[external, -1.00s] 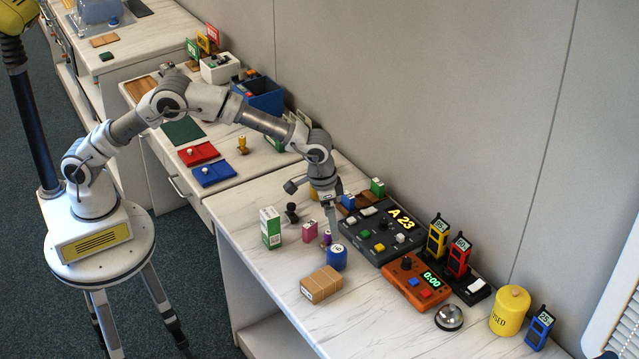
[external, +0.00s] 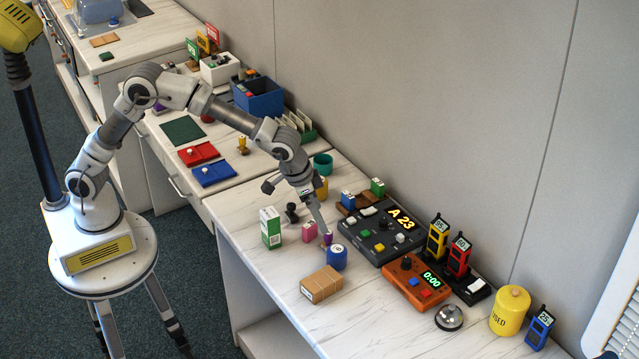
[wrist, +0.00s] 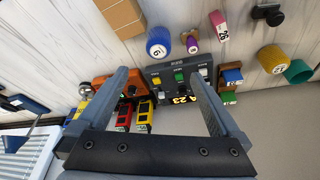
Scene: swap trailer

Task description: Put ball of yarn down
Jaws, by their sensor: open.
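I see no ball of yarn in either view. My gripper (external: 324,228) is open over the near worktop, its fingers tilted. In the wrist view my gripper (wrist: 158,72) has its fingers wide apart, with nothing held between them. A small purple item (external: 327,239) stands by the fingertips in the external view; whether they touch cannot be told. It also shows beyond the fingers in the wrist view (wrist: 192,46). A blue numbered cylinder (external: 337,258) and a pink numbered item (external: 309,232) stand close by.
A dark control panel (external: 372,247) reading A 23 and an orange timer box (external: 404,288) lie to the right. A cardboard box (external: 321,284) and a green-white carton (external: 270,228) stand nearby. A teal cup (external: 323,165) stands behind. The worktop's front right is fairly clear.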

